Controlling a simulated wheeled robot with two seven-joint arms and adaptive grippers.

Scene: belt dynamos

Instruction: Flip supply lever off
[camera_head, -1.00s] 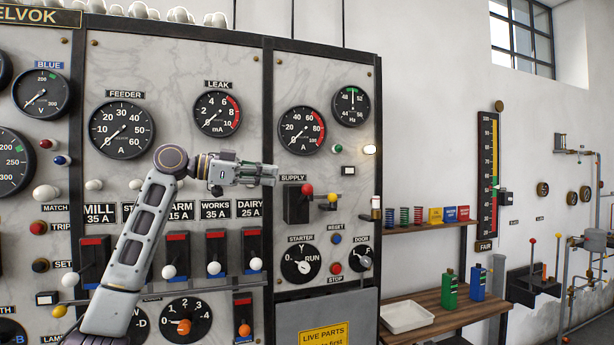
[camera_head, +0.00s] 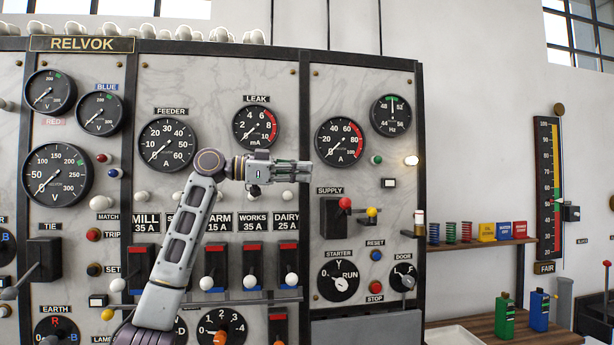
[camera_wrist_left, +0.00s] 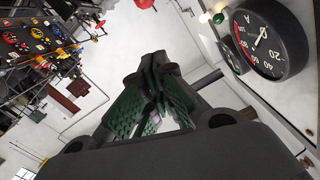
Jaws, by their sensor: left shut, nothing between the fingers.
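The supply lever (camera_head: 345,203) is on a dark box under the SUPPLY label on the right panel. It has a red knob, and a yellow knob (camera_head: 372,212) sits just right of it. My left gripper (camera_head: 308,171) is shut and empty, in front of the panel, up and to the left of the lever, pointing right. The gap between them is clear in the head view. In the left wrist view the green-padded fingers (camera_wrist_left: 155,100) are closed together, and a red knob (camera_wrist_left: 145,3) shows at the top edge. My right gripper is not in view.
An ammeter (camera_head: 340,142) sits above the lever and a STARTER dial (camera_head: 338,281) below it. A row of feeder levers (camera_head: 250,281) with white knobs hangs below my left arm. A shelf (camera_head: 480,243) with springs and small boxes is to the right.

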